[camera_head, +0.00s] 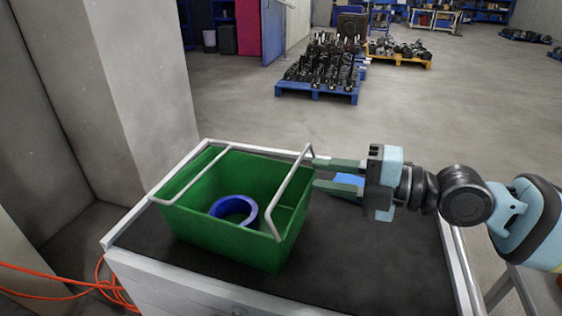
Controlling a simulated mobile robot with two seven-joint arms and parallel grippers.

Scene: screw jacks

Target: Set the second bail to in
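A green crate (215,237) stands on a dark-topped table and has two pale wire bails. The left bail (198,174) lies inward over the crate's opening. The right bail (291,170) stands up at the crate's right side; its exact tilt is hard to tell. Which one counts as the second bail is not marked. My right gripper (316,172) comes in from the right, with its two fingers apart and a gap between them. Its fingertips are just right of the right bail's far end; I cannot tell whether they touch it. My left gripper is not in view.
A blue ring (235,209) lies inside the crate. The table (370,260) is bare to the crate's right. A wall stands left, with orange cable (60,276) below.

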